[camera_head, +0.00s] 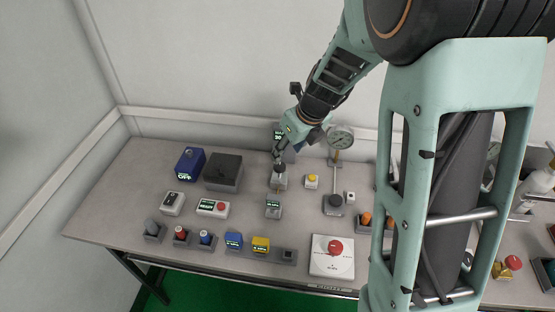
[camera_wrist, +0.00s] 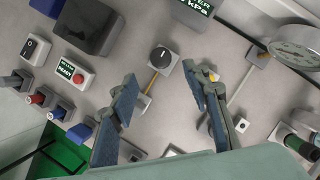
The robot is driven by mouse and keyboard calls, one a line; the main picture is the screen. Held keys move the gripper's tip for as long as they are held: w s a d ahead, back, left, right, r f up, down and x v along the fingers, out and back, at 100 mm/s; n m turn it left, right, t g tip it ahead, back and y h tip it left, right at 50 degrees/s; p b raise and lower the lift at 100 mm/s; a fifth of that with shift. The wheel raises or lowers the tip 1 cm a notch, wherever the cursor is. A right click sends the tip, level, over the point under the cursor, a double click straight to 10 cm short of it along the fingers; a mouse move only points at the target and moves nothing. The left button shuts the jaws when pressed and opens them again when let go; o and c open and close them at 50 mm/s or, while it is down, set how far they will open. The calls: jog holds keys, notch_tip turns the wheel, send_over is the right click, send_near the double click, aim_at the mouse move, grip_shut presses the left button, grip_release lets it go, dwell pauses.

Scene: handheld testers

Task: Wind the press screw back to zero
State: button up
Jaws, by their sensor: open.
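The press screw appears to be the round dark knob with a pale mark on top (camera_wrist: 162,57), standing on a light square block in the wrist view. In the head view its block (camera_head: 280,183) shows just below my gripper (camera_head: 279,156). In the wrist view my gripper (camera_wrist: 160,74) is open and empty, its two blue-padded fingers spread apart. The knob appears between and beyond the fingertips; I see no contact. A display reading kPa (camera_wrist: 196,6) stands behind the knob, cut off by the frame edge; its number cannot be read.
A dial gauge on a stand (camera_head: 340,138) is to the right, with a yellow-button box (camera_head: 311,181) between. A small display unit (camera_head: 273,208) sits in front. A dark box (camera_head: 224,172) is left. A red-button panel (camera_head: 332,256) lies near the front edge.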

aim_at(280, 165)
jog(key=b+x, duration=0.1)
jog(key=x, duration=0.7)
jog(key=shift+w+f+b, duration=0.1)
jog(key=shift+f+b, duration=0.15)
jog(key=shift+b, duration=0.05)
jog(key=c, duration=1.2)
jog(key=shift+o, duration=0.2)
